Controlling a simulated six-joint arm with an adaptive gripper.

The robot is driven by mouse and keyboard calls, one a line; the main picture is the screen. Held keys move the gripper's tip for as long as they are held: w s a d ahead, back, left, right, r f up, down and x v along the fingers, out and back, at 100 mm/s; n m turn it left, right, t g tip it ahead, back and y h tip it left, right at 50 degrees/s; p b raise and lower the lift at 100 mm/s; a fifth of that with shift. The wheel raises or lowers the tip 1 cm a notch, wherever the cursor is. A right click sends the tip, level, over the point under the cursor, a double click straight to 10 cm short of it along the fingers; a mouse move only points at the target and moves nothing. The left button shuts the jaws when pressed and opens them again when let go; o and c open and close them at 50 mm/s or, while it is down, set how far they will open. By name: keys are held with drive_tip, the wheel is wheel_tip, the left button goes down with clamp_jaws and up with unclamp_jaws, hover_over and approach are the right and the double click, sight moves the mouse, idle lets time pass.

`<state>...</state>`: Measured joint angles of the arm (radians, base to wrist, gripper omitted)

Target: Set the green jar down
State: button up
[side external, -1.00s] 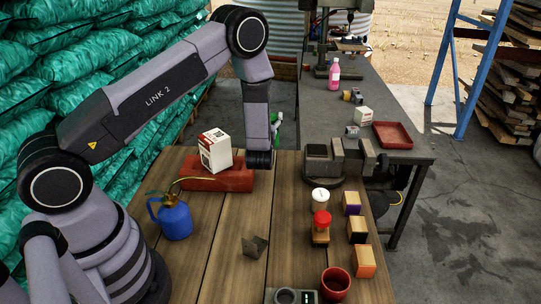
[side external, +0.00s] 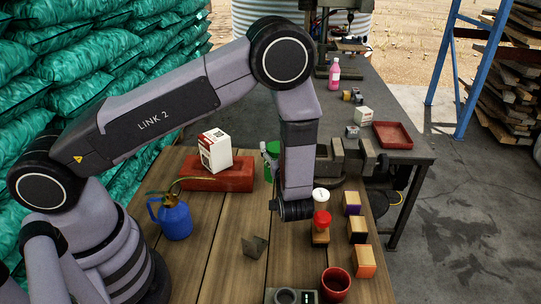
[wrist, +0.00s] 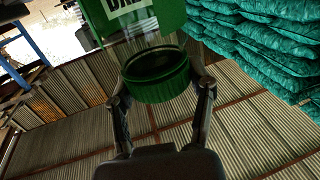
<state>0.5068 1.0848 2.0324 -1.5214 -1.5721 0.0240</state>
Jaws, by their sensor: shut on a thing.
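The green jar (wrist: 158,82) is between the two fingers of my gripper (wrist: 162,88) in the wrist view, with a round green rim and a dark end facing the camera. In the side external view, a piece of the green jar (side external: 272,158) shows behind my wrist. My gripper (side external: 267,153) is mostly hidden there by my arm. It is shut on the jar. The jar's lower edge is hidden, so I cannot tell whether it touches the bench.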

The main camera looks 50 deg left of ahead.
wheel_tip(320, 180, down, 9)
drive_tip(key=shift+f, duration=0.15)
drive_tip(key=shift+f, duration=0.15)
drive_tip(key=o, duration=1.2)
drive_tip(key=shift+o, duration=0.2)
